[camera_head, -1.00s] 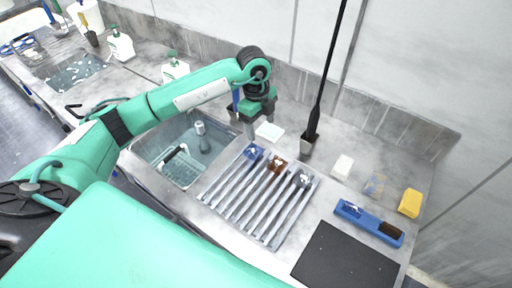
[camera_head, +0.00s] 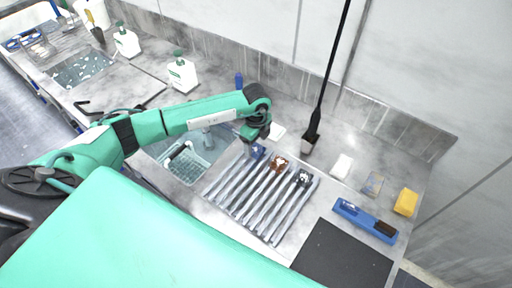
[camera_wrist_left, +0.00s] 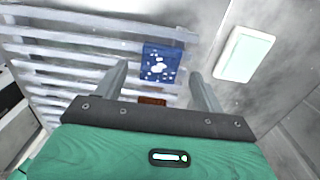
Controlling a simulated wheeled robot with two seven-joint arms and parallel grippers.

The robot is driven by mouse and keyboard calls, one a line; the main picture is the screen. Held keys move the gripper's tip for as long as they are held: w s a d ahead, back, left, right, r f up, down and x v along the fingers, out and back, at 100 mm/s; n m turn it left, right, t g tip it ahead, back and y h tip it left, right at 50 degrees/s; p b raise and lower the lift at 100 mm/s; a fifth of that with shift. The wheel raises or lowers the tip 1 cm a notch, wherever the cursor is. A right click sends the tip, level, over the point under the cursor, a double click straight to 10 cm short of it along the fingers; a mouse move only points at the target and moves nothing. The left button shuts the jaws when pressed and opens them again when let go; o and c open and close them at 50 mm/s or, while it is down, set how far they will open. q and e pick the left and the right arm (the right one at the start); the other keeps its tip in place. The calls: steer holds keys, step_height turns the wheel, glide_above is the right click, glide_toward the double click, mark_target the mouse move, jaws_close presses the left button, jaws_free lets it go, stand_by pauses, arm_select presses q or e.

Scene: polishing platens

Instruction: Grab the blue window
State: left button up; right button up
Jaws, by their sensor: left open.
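The blue window (camera_head: 258,152) is a small blue square with white specks. It lies at the back left end of the slatted metal rack (camera_head: 240,203), partly hidden by my left gripper (camera_head: 248,149) in the head view. In the left wrist view the blue window (camera_wrist_left: 161,64) shows fully on the slats. My left gripper (camera_wrist_left: 159,72) is open and empty, its two fingers on either side of the window in that picture. I cannot tell the height left between them. My right gripper is not in view.
A brown piece (camera_head: 279,162) and a dark piece (camera_head: 303,178) lie on the same rack. A pale block (camera_head: 277,131) sits behind it, also in the wrist view (camera_wrist_left: 244,54). A sink (camera_head: 190,160) is at left; a blue tray (camera_head: 366,221) and black mat (camera_head: 340,259) are at right.

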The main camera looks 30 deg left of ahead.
mark_target(256, 151)
arm_select(q)
steer(key=shift+f+p, duration=0.3)
steer(key=shift+f, duration=1.05)
steer(key=c, duration=1.1)
steer(key=shift+r, duration=0.1)
